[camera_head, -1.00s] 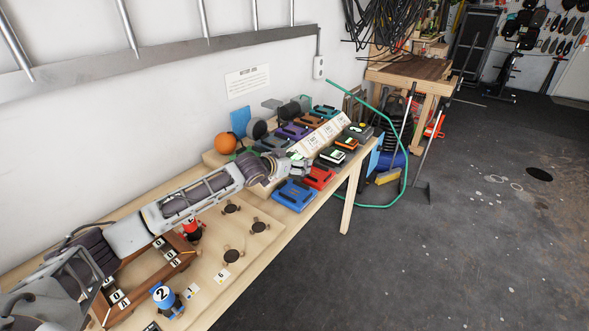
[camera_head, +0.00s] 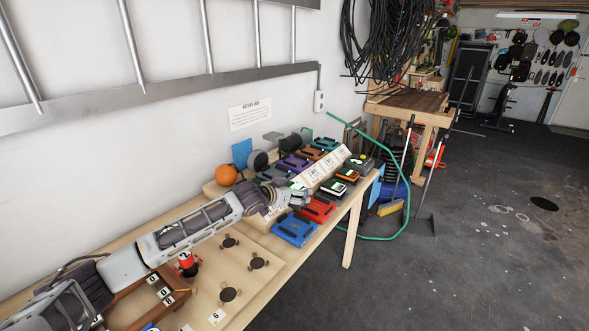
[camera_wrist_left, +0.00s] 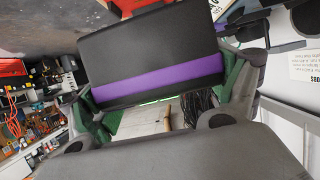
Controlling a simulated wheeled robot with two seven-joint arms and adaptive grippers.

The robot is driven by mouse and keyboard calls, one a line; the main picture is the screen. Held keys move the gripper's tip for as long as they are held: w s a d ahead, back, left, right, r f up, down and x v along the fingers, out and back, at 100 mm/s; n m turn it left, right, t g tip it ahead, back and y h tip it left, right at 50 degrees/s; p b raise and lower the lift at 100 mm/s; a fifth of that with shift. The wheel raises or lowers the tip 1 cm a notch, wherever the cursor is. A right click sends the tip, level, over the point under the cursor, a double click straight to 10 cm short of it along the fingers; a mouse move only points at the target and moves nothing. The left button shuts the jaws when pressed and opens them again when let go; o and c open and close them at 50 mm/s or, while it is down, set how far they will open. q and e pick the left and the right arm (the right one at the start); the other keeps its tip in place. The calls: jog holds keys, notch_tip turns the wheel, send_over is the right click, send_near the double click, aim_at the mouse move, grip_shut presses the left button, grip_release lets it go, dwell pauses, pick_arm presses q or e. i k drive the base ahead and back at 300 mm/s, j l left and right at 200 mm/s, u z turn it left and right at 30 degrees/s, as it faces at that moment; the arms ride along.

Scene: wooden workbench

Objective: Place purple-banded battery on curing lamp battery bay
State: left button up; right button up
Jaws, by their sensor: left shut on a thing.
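The purple-banded battery (camera_wrist_left: 160,76), a black block with a purple stripe, is between the fingers of my left gripper (camera_wrist_left: 165,100) in the left wrist view. The gripper is shut on it. In the head view my left gripper (camera_head: 303,197) is over the bench among the coloured docks, close to the blue and red ones. The battery is hard to make out there. I cannot tell which dock or device is the curing lamp battery bay. My right gripper is not in view.
A blue dock (camera_head: 295,229), a red dock (camera_head: 318,209) and a purple dock (camera_head: 294,163) crowd around the gripper. An orange ball (camera_head: 226,174) sits behind my arm. A red figure (camera_head: 187,264) stands on the near bench. Round dark stands (camera_head: 258,262) are in front.

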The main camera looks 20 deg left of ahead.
aim_at(296, 162)
jog(key=i+l+u, duration=0.3)
jog(key=i, duration=0.4)
jog(key=i+l+u, duration=0.3)
jog(key=i+l, duration=0.35)
